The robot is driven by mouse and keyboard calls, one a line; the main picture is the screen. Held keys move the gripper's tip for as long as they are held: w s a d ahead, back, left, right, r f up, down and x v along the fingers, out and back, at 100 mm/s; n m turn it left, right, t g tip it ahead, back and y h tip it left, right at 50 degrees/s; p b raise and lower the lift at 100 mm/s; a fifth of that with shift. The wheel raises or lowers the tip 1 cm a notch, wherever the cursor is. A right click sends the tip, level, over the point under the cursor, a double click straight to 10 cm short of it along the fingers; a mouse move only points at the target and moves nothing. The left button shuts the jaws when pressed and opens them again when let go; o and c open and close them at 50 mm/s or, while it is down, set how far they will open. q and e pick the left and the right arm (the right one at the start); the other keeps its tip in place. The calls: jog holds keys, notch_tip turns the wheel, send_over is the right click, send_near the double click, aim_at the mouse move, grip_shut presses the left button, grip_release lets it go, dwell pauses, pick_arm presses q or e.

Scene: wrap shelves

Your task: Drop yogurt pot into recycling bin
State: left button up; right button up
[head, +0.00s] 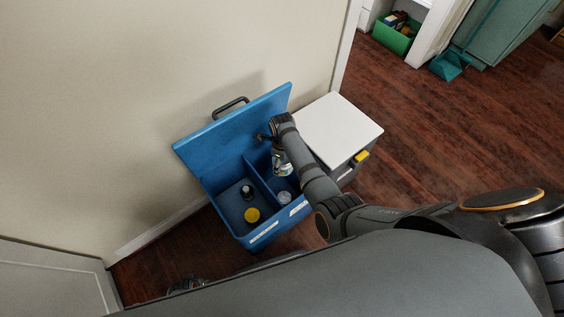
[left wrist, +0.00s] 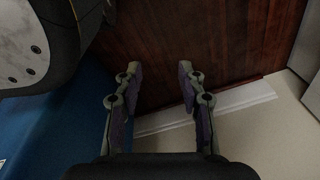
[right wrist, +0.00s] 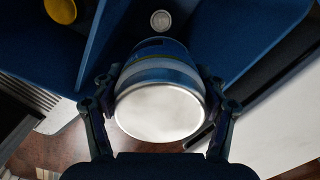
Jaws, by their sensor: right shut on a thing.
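The yogurt pot (right wrist: 160,112), with a pale round end and a blue and yellow band, is held between the fingers of my right gripper (right wrist: 160,108). In the head view the pot (head: 283,168) is mostly behind my arm, over the right compartment of the open blue recycling bin (head: 222,222). The bin's walls also show around the pot in the right wrist view (right wrist: 225,45). My left gripper (left wrist: 158,75) is open and empty above the dark floor, beside a blue surface.
The bin's lid (head: 230,130) stands open against the wall. A divider splits the bin; a yellow item (head: 252,215) and a dark item lie left, a pale round item (head: 284,197) right. A white-topped box (head: 338,128) stands beside it.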

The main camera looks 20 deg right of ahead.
notch_tip(320, 180, down, 4)
jog(key=b, duration=0.3)
jog(key=shift+f+b, duration=0.1)
jog(key=shift+b, duration=0.25)
pick_arm(q)
jog(key=w+d+r, duration=0.2)
jog(key=w+r, duration=0.4)
jog(key=r, duration=0.2)
jog(key=shift+w+d+r, duration=0.15)
jog(key=shift+w+d, duration=0.15)
jog(key=shift+d, duration=0.05)
pick_arm(e)
jog(key=o, duration=1)
notch_tip(320, 180, up, 8)
jog(key=shift+f, duration=0.2)
jog(key=shift+s+d, duration=0.1)
